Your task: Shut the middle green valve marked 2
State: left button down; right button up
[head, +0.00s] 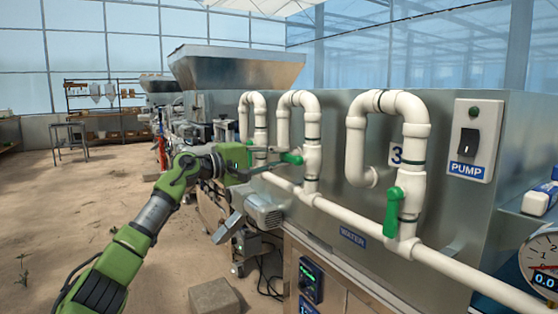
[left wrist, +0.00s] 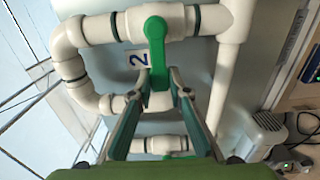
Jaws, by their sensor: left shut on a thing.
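The green valve handle marked 2 (head: 292,158) is on the middle white pipe loop in the head view. In the left wrist view this handle (left wrist: 156,50) lies crosswise to its own pipe, beside a plate with the number 2 (left wrist: 138,59). My left gripper (head: 272,160) reaches it from the left. In the left wrist view its fingers (left wrist: 160,78) are on both sides of the handle's free end, shut on it. The fingers hide part of that end. My right gripper is in neither view.
Green valve 3 (head: 393,211) lies along its pipe to the right. A neighbouring green handle (left wrist: 180,156) shows partly behind my left gripper. The long white water pipe (head: 345,215) runs below the loops. A pump switch box (head: 472,140) is at right.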

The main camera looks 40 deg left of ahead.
pick_arm(q)
jog(key=shift+r, duration=0.1)
dwell(0.3)
jog(key=c, duration=1.9)
grip_release()
jog(key=shift+s+a, duration=0.1)
jog(key=v, duration=1.1)
jog(key=shift+s, duration=0.3)
